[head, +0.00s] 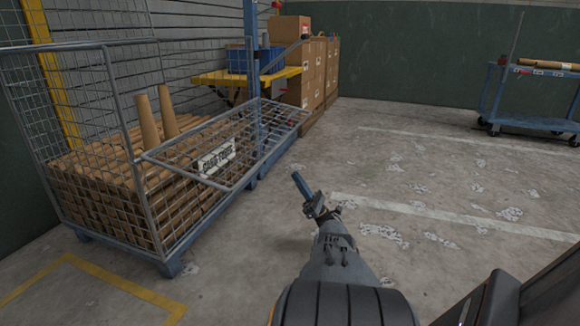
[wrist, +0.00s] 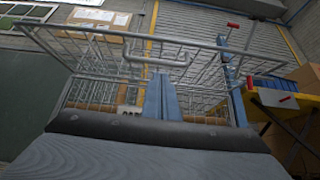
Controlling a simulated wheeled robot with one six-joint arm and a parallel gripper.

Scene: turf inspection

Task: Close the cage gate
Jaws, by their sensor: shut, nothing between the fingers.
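The wire cage (head: 108,75) stands at the left in the head view on a blue base, filled with stacked brown tubes (head: 95,200). Its mesh gate (head: 262,125) has a grey tube frame and a white label (head: 217,157). The gate juts out to the right from the cage front, tilted and not flush with it. My gripper (head: 299,183) is shut and empty, to the right of the gate and apart from it in the head view. In the wrist view my blue fingers (wrist: 162,95) lie together in front of the grey bars of the cage and gate (wrist: 155,60).
A blue post (head: 252,80) and a yellow bench with a blue bin (head: 240,60) stand behind the gate. Cardboard boxes (head: 315,70) are stacked beyond. A blue trolley (head: 530,95) is at the far right. The concrete floor (head: 420,190) between is clear.

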